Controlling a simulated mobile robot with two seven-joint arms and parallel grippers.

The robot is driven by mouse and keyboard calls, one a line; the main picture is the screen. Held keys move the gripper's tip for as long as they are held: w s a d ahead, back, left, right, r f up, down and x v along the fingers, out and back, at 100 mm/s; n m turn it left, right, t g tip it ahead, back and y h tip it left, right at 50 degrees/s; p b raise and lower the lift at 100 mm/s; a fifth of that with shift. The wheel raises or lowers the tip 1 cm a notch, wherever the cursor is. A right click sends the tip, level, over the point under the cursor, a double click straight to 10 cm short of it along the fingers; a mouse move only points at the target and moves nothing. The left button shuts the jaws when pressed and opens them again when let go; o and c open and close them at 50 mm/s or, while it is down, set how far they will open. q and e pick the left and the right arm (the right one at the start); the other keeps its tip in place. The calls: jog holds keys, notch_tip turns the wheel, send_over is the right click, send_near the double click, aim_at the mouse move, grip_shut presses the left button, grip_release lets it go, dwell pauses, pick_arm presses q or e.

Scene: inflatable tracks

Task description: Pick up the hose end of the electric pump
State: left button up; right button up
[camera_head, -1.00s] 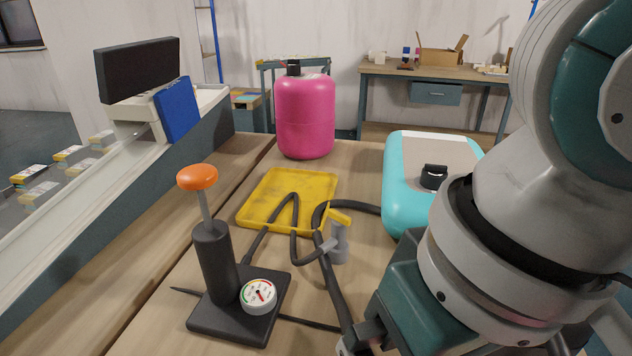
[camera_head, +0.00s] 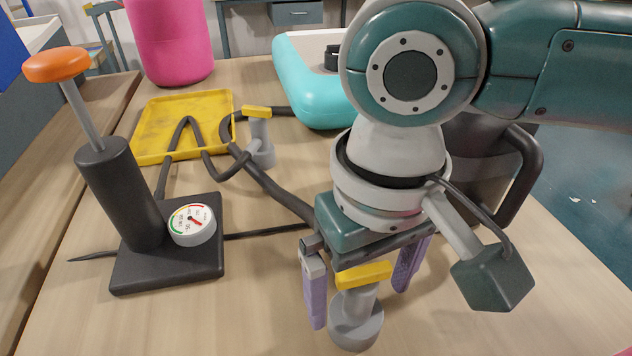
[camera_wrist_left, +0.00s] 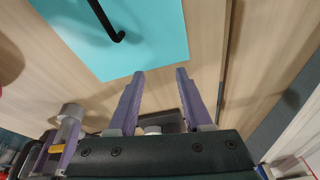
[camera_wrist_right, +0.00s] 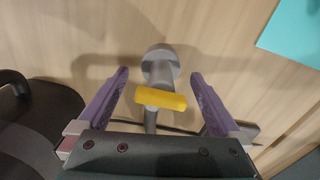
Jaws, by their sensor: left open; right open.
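A grey hose end (camera_head: 358,322) with a round flared foot and a yellow lever (camera_head: 364,274) stands upright on the table in the head view. My right gripper (camera_head: 357,285) is open above it, one purple finger on each side. In the right wrist view the hose end (camera_wrist_right: 160,66) lies between the open fingers (camera_wrist_right: 160,76), with a gap on both sides. A dark body with a handle (camera_head: 520,175), apparently the electric pump, is partly hidden behind my right arm. My left gripper (camera_wrist_left: 160,73) is open and empty in the left wrist view.
A hand pump (camera_head: 118,190) with an orange knob and gauge stands left. Its similar grey nozzle (camera_head: 259,140) stands near a yellow tray (camera_head: 185,105). A turquoise case (camera_head: 305,85) and a pink cylinder (camera_head: 170,40) are behind. The front table is clear.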

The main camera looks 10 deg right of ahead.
notch_tip(320, 180, down, 2)
jog(key=shift+f, duration=0.15)
jog(key=c, duration=1.4)
